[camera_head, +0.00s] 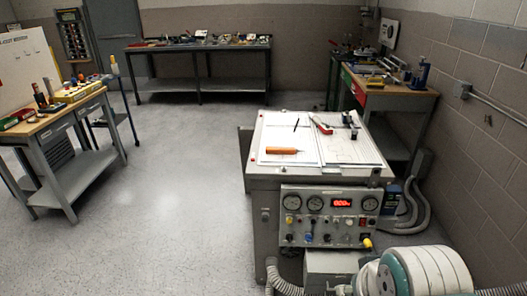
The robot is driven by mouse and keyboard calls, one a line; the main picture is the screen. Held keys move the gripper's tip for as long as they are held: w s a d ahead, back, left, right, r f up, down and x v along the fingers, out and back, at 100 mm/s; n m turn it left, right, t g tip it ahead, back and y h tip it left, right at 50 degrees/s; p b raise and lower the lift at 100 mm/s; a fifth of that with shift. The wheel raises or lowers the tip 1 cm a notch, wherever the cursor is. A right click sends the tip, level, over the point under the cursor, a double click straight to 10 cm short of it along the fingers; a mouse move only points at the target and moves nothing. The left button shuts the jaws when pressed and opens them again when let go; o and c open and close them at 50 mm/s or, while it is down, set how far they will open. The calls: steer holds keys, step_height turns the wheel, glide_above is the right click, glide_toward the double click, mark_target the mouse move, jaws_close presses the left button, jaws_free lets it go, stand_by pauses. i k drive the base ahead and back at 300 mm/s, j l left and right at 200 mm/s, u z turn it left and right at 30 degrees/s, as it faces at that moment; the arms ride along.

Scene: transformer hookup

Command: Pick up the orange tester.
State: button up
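The orange tester (284,151) is a small orange bar lying flat on white paper sheets, on top of the bench (262,176) in the middle of the picture. It lies near the front left part of the top, with its long side running left to right. A thin dark tip seems to show at its right end, but it is too small to tell. Nothing covers the tester. A rounded white and teal part of my arm shows at the lower right, in front of the bench. My gripper is not in view.
A thin black pen-like item (296,125), a red-and-white tool (321,125) and a small dark device (351,121) lie behind the tester. A control panel (328,216) fronts the bench. Cluttered workbenches stand left, behind and right. The floor (170,215) to the left is clear.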

mark_target(269, 150)
steer(key=i+j+u, duration=0.15)
steer(key=j+u, duration=0.25)
steer(key=i+j+u, duration=0.5)
steer(key=j+u, duration=0.25)
steer(key=i+j+z, duration=0.1)
steer(key=i, duration=0.35)
steer(key=i+j+z, duration=0.1)
steer(key=i+j, duration=0.2)
steer(key=i+z, duration=0.6)
steer(key=z, duration=0.15)
steer(key=i+j+z, duration=0.1)
steer(key=i+z, duration=0.3)
steer(key=i+j+z, duration=0.15)
steer(key=z, duration=0.25)
steer(key=i+z, duration=0.2)
steer(key=z, duration=0.15)
steer(key=i+j+z, duration=0.15)
steer(key=z, duration=0.2)
steer(key=i+j+z, duration=0.15)
steer(key=z, duration=0.15)
steer(key=i+j, duration=0.05)
steer(key=i, duration=0.05)
